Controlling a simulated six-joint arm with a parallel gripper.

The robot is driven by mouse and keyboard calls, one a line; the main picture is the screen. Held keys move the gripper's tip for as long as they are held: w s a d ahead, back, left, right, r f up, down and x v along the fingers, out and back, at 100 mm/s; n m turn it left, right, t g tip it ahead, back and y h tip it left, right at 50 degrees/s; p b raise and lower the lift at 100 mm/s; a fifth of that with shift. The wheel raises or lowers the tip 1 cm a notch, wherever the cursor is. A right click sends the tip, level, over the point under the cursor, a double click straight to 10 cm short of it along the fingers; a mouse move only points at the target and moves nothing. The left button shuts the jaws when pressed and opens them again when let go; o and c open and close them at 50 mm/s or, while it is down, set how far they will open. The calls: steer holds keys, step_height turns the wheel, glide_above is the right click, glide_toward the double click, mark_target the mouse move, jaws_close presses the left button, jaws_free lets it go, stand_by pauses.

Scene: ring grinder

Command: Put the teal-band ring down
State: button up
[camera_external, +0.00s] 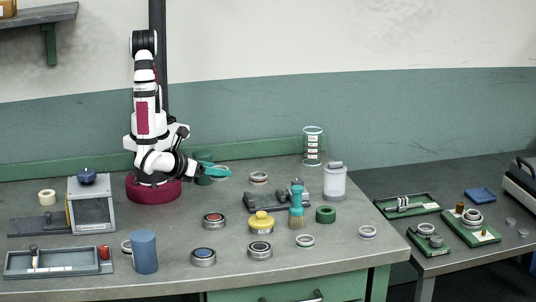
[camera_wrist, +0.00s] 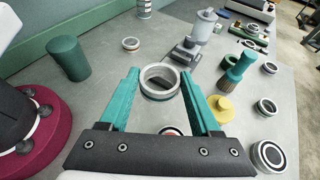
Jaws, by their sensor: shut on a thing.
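My gripper (camera_external: 217,171) is at the end of the arm, out to the right of its base and above the bench. In the wrist view its teal fingers (camera_wrist: 160,80) are shut on a silver-grey ring (camera_wrist: 160,93), which sits between the fingertips, opening upward. The ring appears held clear of the bench top. In the external view the fingers mostly hide it.
A red-banded ring (camera_external: 258,178) stands behind right. A red-centred puck (camera_external: 214,220), yellow pot (camera_external: 261,224), brush (camera_external: 297,208) and grey fixture (camera_external: 262,201) stand nearby. A dark green cup (camera_wrist: 68,60) is left of the gripper. Green trays (camera_external: 472,228) lie on the right table.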

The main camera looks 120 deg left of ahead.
steer(key=w+a, duration=0.5)
steer(key=a, duration=0.3)
glide_above(290, 179)
steer(key=shift+t, duration=0.3)
steer(key=f, duration=0.7)
steer(key=shift+d+f, duration=0.1)
steer(key=shift+d, duration=0.1)
steer(key=shift+f, duration=2)
steer(key=shift+f, duration=0.15)
steer(key=o, duration=1.5)
steer(key=shift+c, duration=0.2)
